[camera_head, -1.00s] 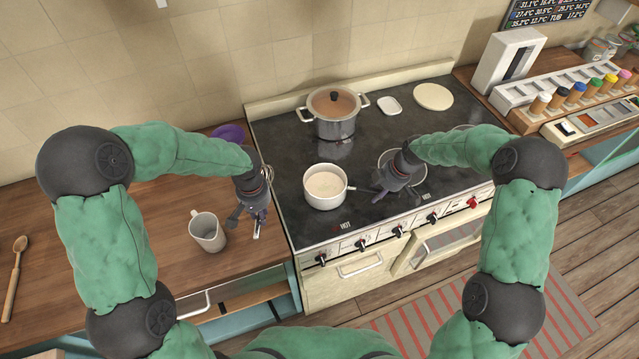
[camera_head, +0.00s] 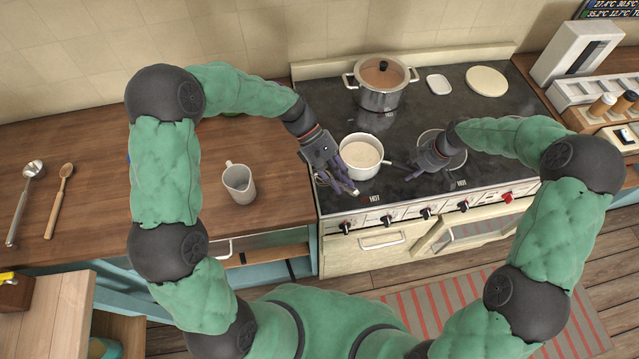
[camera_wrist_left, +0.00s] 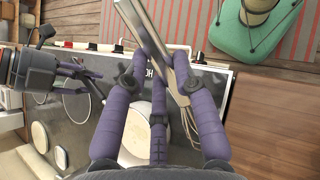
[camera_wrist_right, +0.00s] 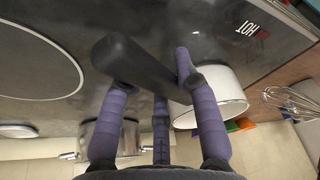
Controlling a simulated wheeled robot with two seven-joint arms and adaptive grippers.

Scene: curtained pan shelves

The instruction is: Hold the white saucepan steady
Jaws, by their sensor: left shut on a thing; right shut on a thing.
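The white saucepan (camera_head: 360,166) sits upright on the front left of the dark hob (camera_head: 510,117), with a pale cream content inside. Its black handle (camera_wrist_right: 135,62) points right, towards my right gripper (camera_head: 418,165). The right wrist view shows that gripper's fingers closed around the handle. My left gripper (camera_head: 345,184) is close to the saucepan's left side. It is shut on a metal whisk (camera_wrist_left: 148,25), whose wire loops also show in the right wrist view (camera_wrist_right: 290,100). The whisk is mostly hidden in the head view. I cannot tell whether the whisk touches the saucepan.
A steel pot (camera_head: 380,92) with a lid stands at the back of the hob. A grey jug (camera_head: 238,184) stands on the wooden counter left of the hob. A ladle (camera_head: 22,200) and a wooden spoon (camera_head: 58,203) lie further left.

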